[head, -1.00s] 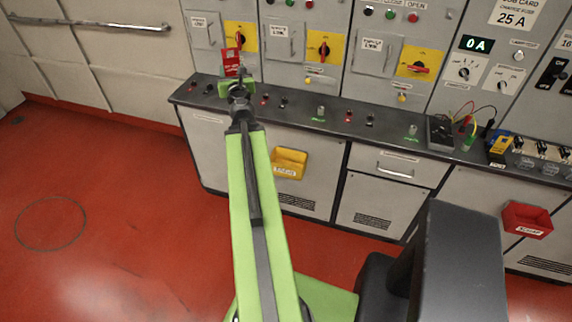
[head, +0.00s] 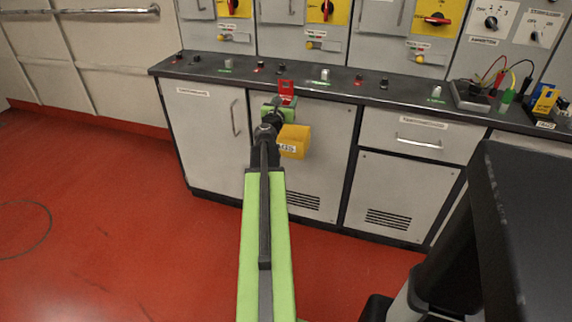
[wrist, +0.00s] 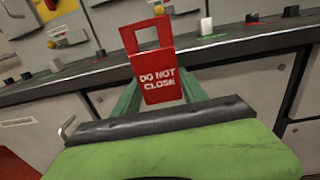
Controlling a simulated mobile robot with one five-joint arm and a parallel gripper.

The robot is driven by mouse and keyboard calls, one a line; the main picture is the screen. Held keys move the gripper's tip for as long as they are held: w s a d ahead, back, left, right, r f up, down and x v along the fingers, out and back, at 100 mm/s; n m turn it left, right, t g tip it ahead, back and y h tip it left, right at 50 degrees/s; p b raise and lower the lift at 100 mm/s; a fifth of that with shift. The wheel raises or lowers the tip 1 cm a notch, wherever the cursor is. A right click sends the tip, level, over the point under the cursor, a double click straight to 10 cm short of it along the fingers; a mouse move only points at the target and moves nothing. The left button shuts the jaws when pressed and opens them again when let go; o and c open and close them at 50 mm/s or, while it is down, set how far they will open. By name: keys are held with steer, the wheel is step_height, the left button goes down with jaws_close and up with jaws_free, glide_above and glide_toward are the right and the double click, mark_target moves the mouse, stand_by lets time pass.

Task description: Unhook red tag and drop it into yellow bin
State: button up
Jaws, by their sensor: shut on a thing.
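The red tag (wrist: 160,78) reads "DO NOT CLOSE" and has an open rectangular loop at its top. My gripper (head: 280,106) is shut on it and holds it upright, clear of the switch panels. The tag also shows in the head view (head: 286,88), in front of the counter edge. The yellow bin (head: 294,141) is on the cabinet front below the counter. In the head view it appears just below and right of my gripper, which covers part of its left side. The bin is not visible in the wrist view.
The dark counter (head: 340,84) carries several small knobs and switches. A meter with leads (head: 470,94) and a yellow device (head: 544,100) stand at its right. A drawer handle (head: 418,142) sticks out right of the bin. The red floor at left is clear.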

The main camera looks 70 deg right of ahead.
steer(key=f, duration=0.2)
steer(key=s+f+b, duration=0.1)
steer(key=shift+d+g, duration=0.3)
steer(key=shift+d, duration=0.05)
steer(key=shift+s+d+f, duration=0.15)
steer(key=shift+f, duration=0.1)
steer(key=shift+s+r+m, duration=0.1)
steer(key=shift+m, duration=0.2)
steer(key=shift+b, duration=0.3)
step_height(320, 180, down, 6)
steer(key=b, duration=0.5)
steer(key=shift+b, duration=0.35)
steer(key=o, duration=1.4)
steer(key=shift+o, duration=0.2)
